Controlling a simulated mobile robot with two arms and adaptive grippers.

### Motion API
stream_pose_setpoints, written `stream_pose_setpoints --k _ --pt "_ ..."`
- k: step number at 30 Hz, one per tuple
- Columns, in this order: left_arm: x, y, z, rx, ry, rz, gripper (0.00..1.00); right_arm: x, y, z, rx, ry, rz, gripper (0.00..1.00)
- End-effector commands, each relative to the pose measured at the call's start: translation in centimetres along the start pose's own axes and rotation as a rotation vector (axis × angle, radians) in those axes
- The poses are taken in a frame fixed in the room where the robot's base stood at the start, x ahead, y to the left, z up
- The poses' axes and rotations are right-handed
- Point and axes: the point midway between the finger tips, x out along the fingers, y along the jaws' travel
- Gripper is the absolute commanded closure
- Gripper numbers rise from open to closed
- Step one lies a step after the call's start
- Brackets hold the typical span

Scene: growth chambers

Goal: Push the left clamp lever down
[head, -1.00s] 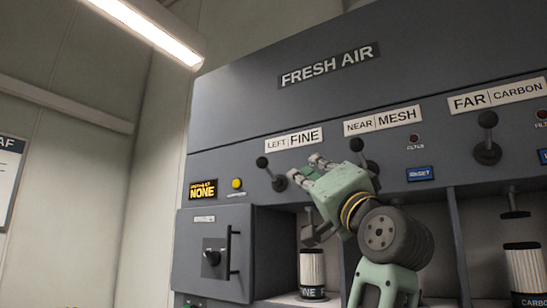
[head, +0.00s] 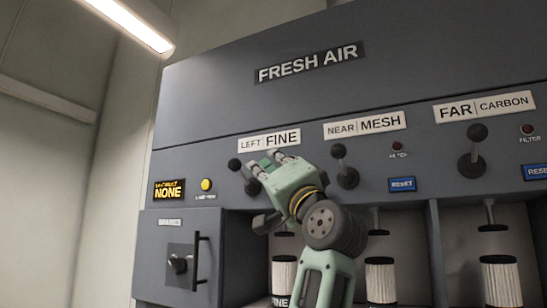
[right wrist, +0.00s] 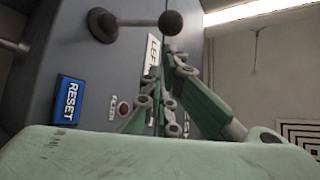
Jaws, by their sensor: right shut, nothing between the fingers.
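The left clamp lever (head: 234,164) is a dark lever with a ball knob under the LEFT FINE sign (head: 269,142). Its knob points up and to the left from its round pivot. My right gripper (head: 260,163) is green and shut, with nothing in it. Its fingertips are just right of the knob in the head view and cover part of the lever's surroundings. In the right wrist view the lever (right wrist: 171,22) shows its knob just beyond the fingertips (right wrist: 165,58). I cannot tell whether they touch. My left gripper is not in view.
The near lever (head: 340,165) and far lever (head: 472,150) stand to the right on the same panel. A yellow button (head: 206,185) and a cabinet door with a handle (head: 202,258) are at left. Filter cartridges (head: 380,280) stand in the bays below.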

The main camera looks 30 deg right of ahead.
Motion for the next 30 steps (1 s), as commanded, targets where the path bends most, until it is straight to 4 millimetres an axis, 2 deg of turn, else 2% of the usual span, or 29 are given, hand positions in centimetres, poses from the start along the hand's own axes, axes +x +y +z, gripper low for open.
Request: stream_pose_setpoints --k 1,4,10,16,23,30 --pt "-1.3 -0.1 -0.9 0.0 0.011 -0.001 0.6 1.3 -0.4 -0.3 0.002 -0.003 0.001 1.0" --pt "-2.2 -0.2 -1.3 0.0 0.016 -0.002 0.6 2.8 -0.3 -0.2 0.001 -0.002 0.001 1.0" --pt "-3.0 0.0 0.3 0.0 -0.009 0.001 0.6 4.1 -0.1 -0.1 0.001 -0.001 0.001 1.0" --pt "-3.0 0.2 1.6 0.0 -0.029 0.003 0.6 4.2 0.1 0.0 0.0 0.001 0.0 1.0" --pt "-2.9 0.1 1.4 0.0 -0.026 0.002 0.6 4.1 0.0 0.0 -0.002 0.001 -0.002 1.0" --pt "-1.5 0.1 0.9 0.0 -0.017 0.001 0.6 2.9 -0.4 -0.1 -0.033 0.002 -0.034 1.0"
